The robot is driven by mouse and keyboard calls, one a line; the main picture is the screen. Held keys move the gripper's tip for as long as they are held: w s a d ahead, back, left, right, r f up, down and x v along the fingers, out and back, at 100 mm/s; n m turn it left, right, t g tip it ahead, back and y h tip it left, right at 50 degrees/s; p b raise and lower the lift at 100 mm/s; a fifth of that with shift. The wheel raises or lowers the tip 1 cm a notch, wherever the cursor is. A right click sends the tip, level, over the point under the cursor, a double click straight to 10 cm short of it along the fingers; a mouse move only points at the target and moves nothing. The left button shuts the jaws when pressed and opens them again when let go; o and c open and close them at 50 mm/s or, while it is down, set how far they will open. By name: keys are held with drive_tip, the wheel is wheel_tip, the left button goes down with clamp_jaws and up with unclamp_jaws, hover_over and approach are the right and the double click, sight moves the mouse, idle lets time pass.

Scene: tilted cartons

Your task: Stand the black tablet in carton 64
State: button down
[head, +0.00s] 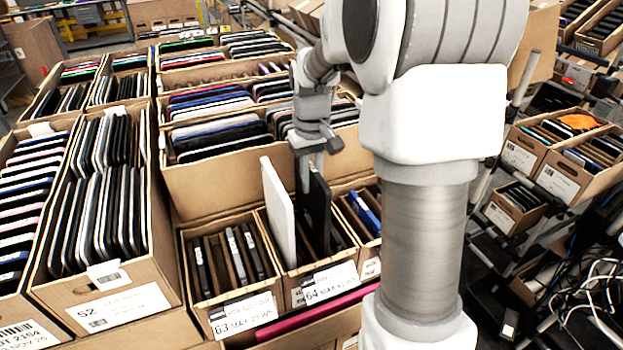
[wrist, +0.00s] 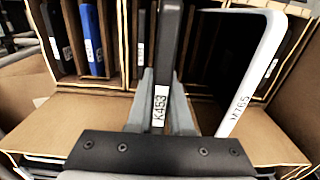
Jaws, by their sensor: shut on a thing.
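Carton 64 (head: 330,284) is a narrow brown carton with its number on the front label, between two other cartons. My gripper (head: 304,170) is shut on the black tablet (head: 319,205) and points down over this carton. The tablet is upright, with its lower end at the carton's opening; how deep it reaches I cannot tell. In the wrist view the black tablet (wrist: 168,45) sits between the fingers of my gripper (wrist: 161,90), with a label reading K453. A white tablet (head: 278,212) stands tilted just left of it, rising high out of carton 64; it also shows in the wrist view (wrist: 257,70).
Carton 63 (head: 245,312) on the left holds several dark tablets. The carton on the right holds a blue tablet (head: 364,213). Taller cartons (head: 215,190) full of tablets stand behind. A large carton marked 52 (head: 150,268) stands at left.

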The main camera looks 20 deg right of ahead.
drive_tip(key=shift+f, duration=0.2)
idle(0.4)
idle(0.3)
drive_tip(key=c, duration=0.7)
unclamp_jaws()
drive_tip(key=shift+c, duration=0.2)
drive_tip(key=shift+f, duration=0.1)
wheel_tip(320, 180, up, 18)
drive_tip(key=p, duration=0.1)
drive_tip(key=shift+f, duration=0.2)
wheel_tip(320, 180, up, 7)
drive_tip(key=p, duration=0.7)
